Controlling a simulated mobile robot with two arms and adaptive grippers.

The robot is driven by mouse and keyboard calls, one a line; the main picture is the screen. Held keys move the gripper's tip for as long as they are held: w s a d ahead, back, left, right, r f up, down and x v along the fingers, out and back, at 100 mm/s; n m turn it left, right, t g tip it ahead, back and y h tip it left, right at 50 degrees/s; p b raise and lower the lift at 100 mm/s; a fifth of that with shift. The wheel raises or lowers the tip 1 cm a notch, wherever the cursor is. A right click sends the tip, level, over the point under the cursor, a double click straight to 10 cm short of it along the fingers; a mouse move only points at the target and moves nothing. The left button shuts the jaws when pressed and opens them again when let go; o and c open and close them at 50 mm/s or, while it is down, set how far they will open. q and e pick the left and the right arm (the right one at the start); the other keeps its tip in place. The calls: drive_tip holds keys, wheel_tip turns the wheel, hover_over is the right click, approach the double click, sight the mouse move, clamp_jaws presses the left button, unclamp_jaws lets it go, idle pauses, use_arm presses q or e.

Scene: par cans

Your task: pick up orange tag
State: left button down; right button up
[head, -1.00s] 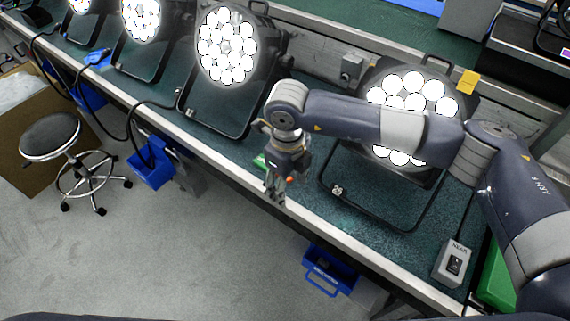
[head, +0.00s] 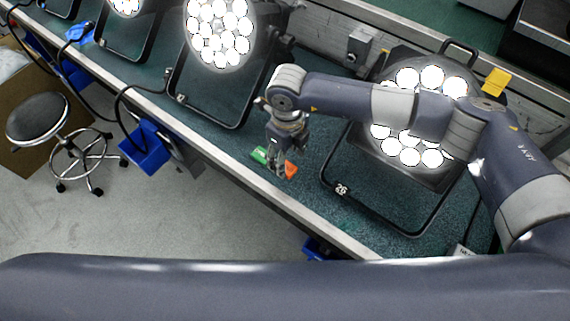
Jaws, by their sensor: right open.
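The orange tag (head: 291,170) lies on the green bench top near its front edge, just right of my right gripper's fingers. A green tag (head: 260,155) lies just left of the fingers. My right gripper (head: 280,172) points down over the bench, open and empty, between the two tags. Its fingers overlap the tags in the picture, and I cannot tell the exact height above the bench. My left gripper is out of view.
The bench (head: 310,201) has a pale front edge. A lit par can (head: 415,118) stands right, behind my right arm, and another lit par can (head: 218,35) stands left. A blue bin (head: 145,148) hangs below the edge. A stool (head: 38,118) stands on the floor.

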sight(288, 168)
drive_tip(key=f, duration=0.2)
drive_tip(key=f+p, duration=0.1)
drive_tip(key=f, duration=0.1)
drive_tip(key=shift+w+d+f, duration=0.1)
drive_tip(key=shift+d+f, duration=0.1)
drive_tip(key=shift+f, duration=0.05)
drive_tip(key=shift+f+p, duration=0.3)
drive_tip(key=shift+f, duration=0.15)
drive_tip(key=shift+w, duration=0.1)
drive_tip(key=c, duration=0.9)
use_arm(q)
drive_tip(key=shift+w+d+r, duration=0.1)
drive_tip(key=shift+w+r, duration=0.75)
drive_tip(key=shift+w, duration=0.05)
use_arm(e)
drive_tip(key=shift+c, duration=0.4)
